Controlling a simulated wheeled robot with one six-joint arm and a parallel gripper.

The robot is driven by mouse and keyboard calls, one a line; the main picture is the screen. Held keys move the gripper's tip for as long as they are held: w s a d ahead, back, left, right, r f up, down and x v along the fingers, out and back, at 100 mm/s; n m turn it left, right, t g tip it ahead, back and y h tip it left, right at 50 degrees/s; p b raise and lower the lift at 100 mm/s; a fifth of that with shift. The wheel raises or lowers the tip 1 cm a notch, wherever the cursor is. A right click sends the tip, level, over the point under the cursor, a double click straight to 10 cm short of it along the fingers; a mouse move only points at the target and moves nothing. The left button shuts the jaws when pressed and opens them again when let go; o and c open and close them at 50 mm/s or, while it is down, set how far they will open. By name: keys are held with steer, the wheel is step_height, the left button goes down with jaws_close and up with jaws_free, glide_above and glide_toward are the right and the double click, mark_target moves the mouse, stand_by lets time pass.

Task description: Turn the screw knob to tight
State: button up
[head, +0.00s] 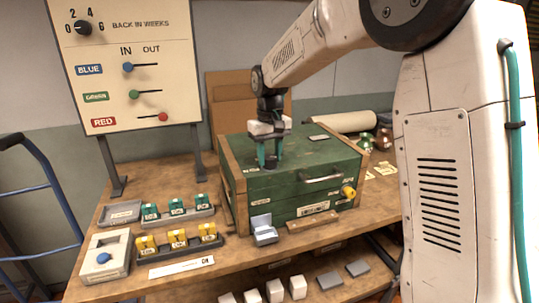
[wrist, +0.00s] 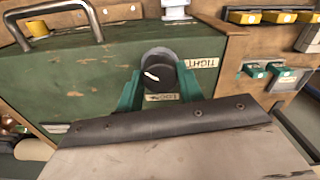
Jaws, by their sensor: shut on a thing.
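The screw knob (wrist: 158,72) is dark and round with a white mark, on the top of a green wooden box (head: 290,185). In the wrist view a "TIGHT" label (wrist: 203,62) is to its right and a "LOOSE" label (wrist: 161,97) just below it. The knob's white mark shows on its face; which label it points at I cannot tell. My gripper (head: 269,155) reaches down onto the box top, its green fingers on both sides of the knob, shut on it. The fingers also show in the wrist view (wrist: 160,88). In the head view the fingers mostly hide the knob.
The box front has a metal handle (head: 320,178) and a yellow knob (head: 348,191). Racks of yellow (head: 178,237) and green blocks (head: 176,206) stand left of it. A sign board (head: 125,65) stands behind. A blue rail (head: 40,190) is at far left.

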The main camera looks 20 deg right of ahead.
steer(key=m, duration=1.4)
steer(key=shift+m, duration=0.3)
steer(key=m, duration=0.3)
steer(key=shift+m, duration=0.3)
steer(key=m, duration=0.3)
steer(key=shift+m, duration=0.4)
steer(key=m, duration=0.6)
steer(key=shift+m, duration=0.4)
steer(key=o, duration=1)
